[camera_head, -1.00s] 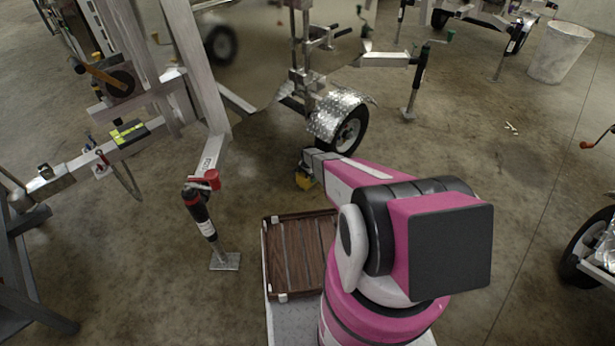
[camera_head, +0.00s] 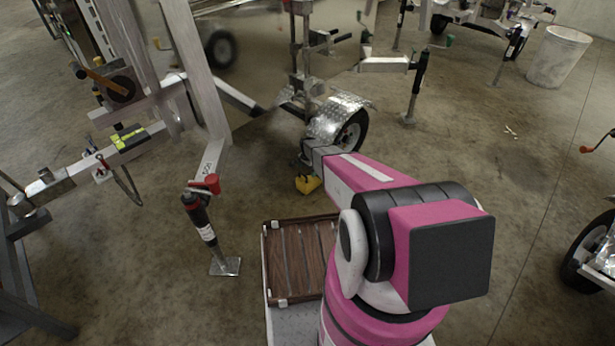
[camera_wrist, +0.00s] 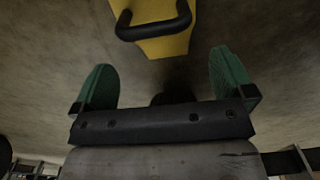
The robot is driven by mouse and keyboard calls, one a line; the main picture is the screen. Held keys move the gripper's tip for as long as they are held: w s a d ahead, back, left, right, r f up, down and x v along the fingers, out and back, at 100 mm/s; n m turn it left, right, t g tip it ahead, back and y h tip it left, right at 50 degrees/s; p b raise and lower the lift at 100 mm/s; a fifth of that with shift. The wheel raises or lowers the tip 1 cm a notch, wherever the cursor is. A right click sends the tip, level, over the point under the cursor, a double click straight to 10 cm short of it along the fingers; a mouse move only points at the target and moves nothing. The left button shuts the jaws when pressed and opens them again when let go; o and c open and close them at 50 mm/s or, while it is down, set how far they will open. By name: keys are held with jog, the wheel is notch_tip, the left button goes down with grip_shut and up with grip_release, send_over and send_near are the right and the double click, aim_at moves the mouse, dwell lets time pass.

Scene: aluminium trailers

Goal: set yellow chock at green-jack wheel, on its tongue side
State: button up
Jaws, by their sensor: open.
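The yellow chock (camera_head: 307,185) is on the floor at the near left of a wheel (camera_head: 351,131) under a silver tread-plate fender. In the wrist view, the chock (camera_wrist: 165,46) with its black handle is at the top, beyond my fingertips. My gripper (camera_wrist: 165,75) is open, with green fingers spread and nothing between them. In the head view it is just above the chock and mostly hidden by my arm. The green-handled jack (camera_head: 417,85) stands right of this wheel. My arm hides part of the floor by the wheel, so I cannot tell whether chock and tyre touch.
A red-topped jack (camera_head: 203,220) stands on its foot plate at left, beside a trailer beam. A brown slatted tray (camera_head: 300,262) is in front of me. Another wheel (camera_head: 590,250) is at the right edge. A pale bin (camera_head: 558,56) stands back right. The floor at centre right is clear.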

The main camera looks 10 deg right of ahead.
jog(key=s+r+n, duration=0.5)
jog(key=s+r, duration=1.3)
jog(key=r, duration=0.3)
jog(key=s+r+n, duration=0.5)
jog(key=s+r, duration=1.4)
jog(key=r, duration=0.2)
jog(key=shift+s+n, duration=0.15)
jog(key=shift+n, duration=0.25)
jog(key=shift+f, duration=0.1)
